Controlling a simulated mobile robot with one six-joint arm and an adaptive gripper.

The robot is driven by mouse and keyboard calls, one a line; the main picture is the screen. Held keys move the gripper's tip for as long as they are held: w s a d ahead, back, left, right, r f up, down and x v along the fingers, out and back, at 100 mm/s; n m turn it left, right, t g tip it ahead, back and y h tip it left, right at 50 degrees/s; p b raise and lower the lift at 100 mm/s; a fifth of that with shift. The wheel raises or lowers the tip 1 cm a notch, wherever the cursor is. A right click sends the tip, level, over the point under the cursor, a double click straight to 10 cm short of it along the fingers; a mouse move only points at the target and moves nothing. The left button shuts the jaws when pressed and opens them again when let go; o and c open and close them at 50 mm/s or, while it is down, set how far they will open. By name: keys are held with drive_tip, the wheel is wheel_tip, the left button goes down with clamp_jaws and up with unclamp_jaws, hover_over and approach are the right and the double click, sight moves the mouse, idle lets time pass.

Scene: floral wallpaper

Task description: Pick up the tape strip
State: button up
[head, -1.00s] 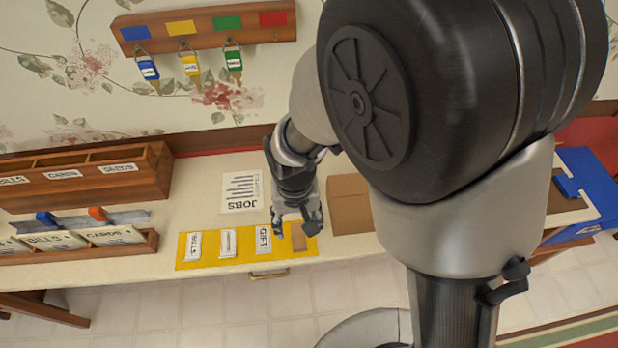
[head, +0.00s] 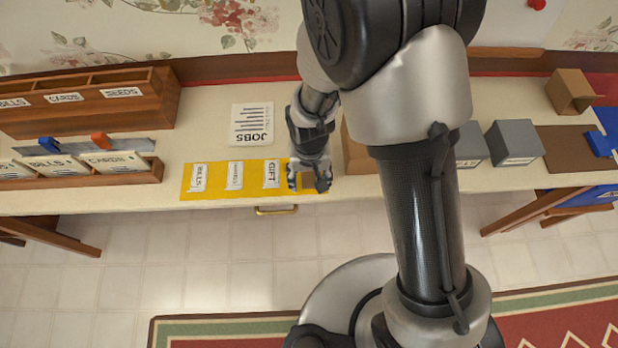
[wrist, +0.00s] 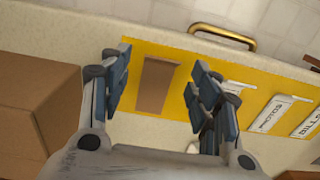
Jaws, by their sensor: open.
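The tape strip is a flat brown strip (wrist: 155,86) lying on the right end of the yellow mat (head: 217,182). In the wrist view it lies between my open fingers, with gaps on both sides and nothing held. In the head view my gripper (head: 310,183) points down over that end of the mat and hides most of the strip. The gripper also shows in the wrist view (wrist: 160,90). Its height above the strip is hard to tell.
White labelled cards, including GIFT (head: 271,174), lie on the mat beside the strip. A brown cardboard box (head: 357,150) stands just right of my gripper. A JOBS sheet (head: 252,124) lies behind. The brass drawer handle (wrist: 222,37) is on the table's front.

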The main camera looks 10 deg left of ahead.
drive_tip(key=shift+f, duration=0.9)
drive_tip(key=shift+r, duration=0.1)
drive_tip(key=shift+s, duration=0.1)
drive_tip(key=c, duration=0.8)
drive_tip(key=shift+r, duration=0.15)
